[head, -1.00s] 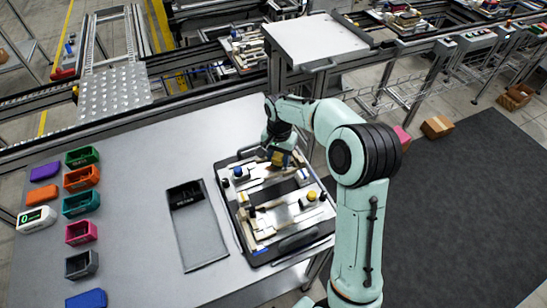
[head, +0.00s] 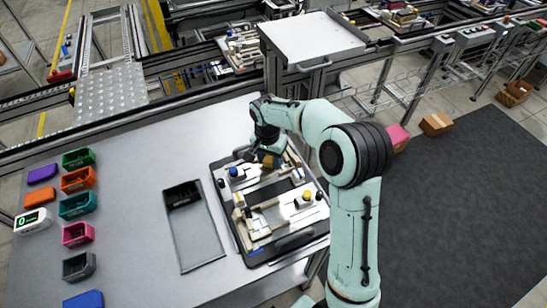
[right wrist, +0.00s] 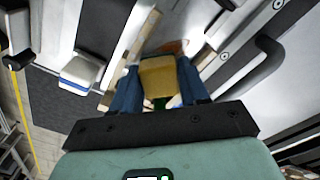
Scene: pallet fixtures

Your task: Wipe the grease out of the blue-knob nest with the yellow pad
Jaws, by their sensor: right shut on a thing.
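The pallet fixture (head: 294,241) is a dark tray with pale nests on the table. The blue knob (head: 234,171) stands on its upper left part, beside the upper nest. My right gripper (head: 267,154) is over the far end of this nest, to the right of the blue knob. It is shut on the yellow pad (head: 268,161). In the right wrist view the yellow pad (right wrist: 163,77) sits between the blue fingers. A brownish patch (right wrist: 172,46) shows just beyond the pad; the pad and gripper hide part of the nest. I cannot tell whether the pad touches the surface.
A yellow knob (head: 307,195) stands on the fixture's right side. A dark open-topped tray (head: 203,243) lies to the left. Several coloured bins, among them a green one (head: 78,158), line the table's left side. The table between them is clear. A raised white platform (head: 312,38) stands behind.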

